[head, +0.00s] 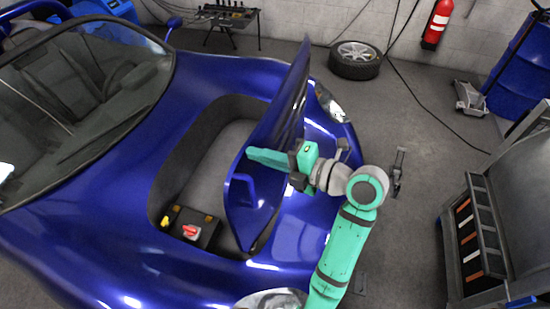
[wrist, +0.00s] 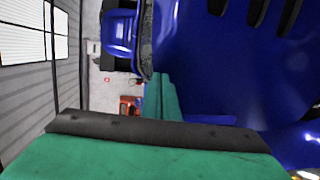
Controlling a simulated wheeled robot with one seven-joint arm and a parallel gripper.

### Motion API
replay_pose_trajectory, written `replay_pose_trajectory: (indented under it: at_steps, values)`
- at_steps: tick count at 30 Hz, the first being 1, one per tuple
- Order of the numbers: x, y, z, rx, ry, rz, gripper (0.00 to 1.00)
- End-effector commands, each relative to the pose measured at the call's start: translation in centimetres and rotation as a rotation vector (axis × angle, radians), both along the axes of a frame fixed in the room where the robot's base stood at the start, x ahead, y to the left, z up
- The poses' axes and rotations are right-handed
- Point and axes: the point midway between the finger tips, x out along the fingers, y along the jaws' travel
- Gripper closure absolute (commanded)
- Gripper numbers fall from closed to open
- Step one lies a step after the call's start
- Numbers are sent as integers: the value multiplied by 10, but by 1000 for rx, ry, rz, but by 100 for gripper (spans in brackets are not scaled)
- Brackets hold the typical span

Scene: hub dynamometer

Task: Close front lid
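The blue front lid (head: 246,215) of the car stands open, tilted up steeply over the front compartment (head: 222,150). Part of a blue panel, apparently the lid, fills the right of the wrist view (wrist: 220,75). My green gripper (head: 255,155) is at the lid's upper part, its fingers pointing left across it. The head view does not show clearly whether they touch it. In the wrist view the green fingers (wrist: 163,95) lie side by side with no clear gap, beside the blue panel. Nothing shows held between them.
The open compartment holds a black box with a red knob (head: 191,232). The windshield (head: 75,85) is at left. A loose wheel (head: 356,60), a floor jack (head: 470,98) and a grey cabinet (head: 480,235) stand to the right. Bare floor (head: 420,130) lies between car and cabinet.

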Motion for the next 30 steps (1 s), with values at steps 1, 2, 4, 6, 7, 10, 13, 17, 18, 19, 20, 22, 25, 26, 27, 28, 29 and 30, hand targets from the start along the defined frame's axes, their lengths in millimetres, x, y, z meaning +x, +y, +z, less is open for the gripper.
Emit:
replay_pose_trajectory:
  at_steps: [1,2,4,6,7,10,13,17,18,19,20,22,25,26,27,28,29,30]
  values:
    - [5,9,-3,0,3,3,100]
    - [7,14,-4,0,3,3,100]
    - [13,23,-6,0,3,3,100]
    - [18,31,-8,1,2,2,100]
    - [19,35,-8,1,2,2,100]
    - [24,43,-10,1,3,0,100]
    - [27,48,-11,2,3,0,100]
    - [29,50,-12,1,3,-1,100]
    - [29,50,-12,1,2,-2,100]
    - [29,49,-12,1,2,-2,100]
    - [29,49,-12,1,2,-1,100]
    - [29,49,-12,1,2,-1,100]
    - [29,50,-12,0,2,-1,100]
    - [29,50,-12,0,2,0,100]
    - [30,51,-12,-2,2,-1,100]
    - [31,52,-12,-5,4,-1,100]
    - [32,54,-12,-9,5,-1,100]
    - [33,57,-12,-15,6,-1,100]
